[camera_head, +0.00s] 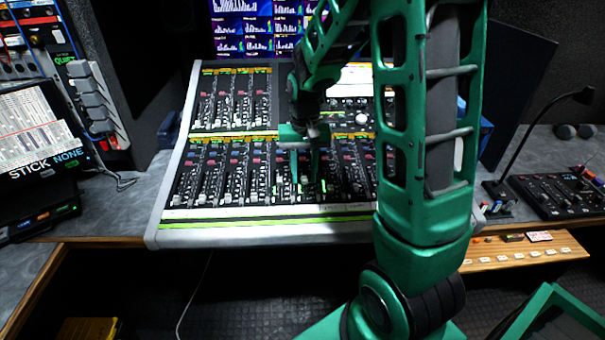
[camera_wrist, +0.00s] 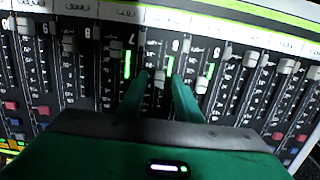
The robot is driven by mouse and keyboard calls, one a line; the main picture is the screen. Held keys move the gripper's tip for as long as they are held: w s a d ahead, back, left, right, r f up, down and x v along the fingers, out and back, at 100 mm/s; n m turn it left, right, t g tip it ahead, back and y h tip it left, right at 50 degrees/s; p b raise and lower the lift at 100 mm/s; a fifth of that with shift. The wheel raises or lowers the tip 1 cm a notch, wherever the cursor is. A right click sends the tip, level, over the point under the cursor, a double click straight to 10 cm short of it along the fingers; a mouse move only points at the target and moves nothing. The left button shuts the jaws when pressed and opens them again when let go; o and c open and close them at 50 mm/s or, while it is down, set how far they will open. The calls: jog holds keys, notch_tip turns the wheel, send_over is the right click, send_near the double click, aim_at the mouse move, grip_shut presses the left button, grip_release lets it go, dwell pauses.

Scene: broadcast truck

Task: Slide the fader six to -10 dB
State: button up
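The mixing console (camera_head: 200,228) has a front bank of vertical channel faders with small light caps. My gripper (camera_head: 306,180) is over the middle of this bank, its green fingers pointing down. In the wrist view my gripper (camera_wrist: 159,82) is open, with one finger on each side of a fader cap (camera_wrist: 159,79). Gaps show between the cap and both fingers. The picture is upside down there, and the channel numbers are too blurred to tell surely which fader is six. The dB marks cannot be read.
Neighbouring fader caps (camera_wrist: 201,85) stand close beside my fingers, at differing heights. Green level bars glow nearby. A second fader bank (camera_head: 235,97) and screens (camera_head: 255,25) are behind. A desk lamp (camera_head: 535,125) and a small black mixer (camera_head: 560,195) are at the right.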

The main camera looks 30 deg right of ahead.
aim_at(304, 177)
notch_tip(304, 177, up, 11)
dwell(0.7)
jog(key=shift+w+f, duration=0.1)
jog(key=shift+f, duration=0.05)
jog(key=s+d, duration=0.2)
jog(key=s, duration=2.3)
jog(key=shift+s+d+f+m, duration=0.15)
jog(key=shift+s+d+m, duration=0.15)
jog(key=shift+s, duration=0.1)
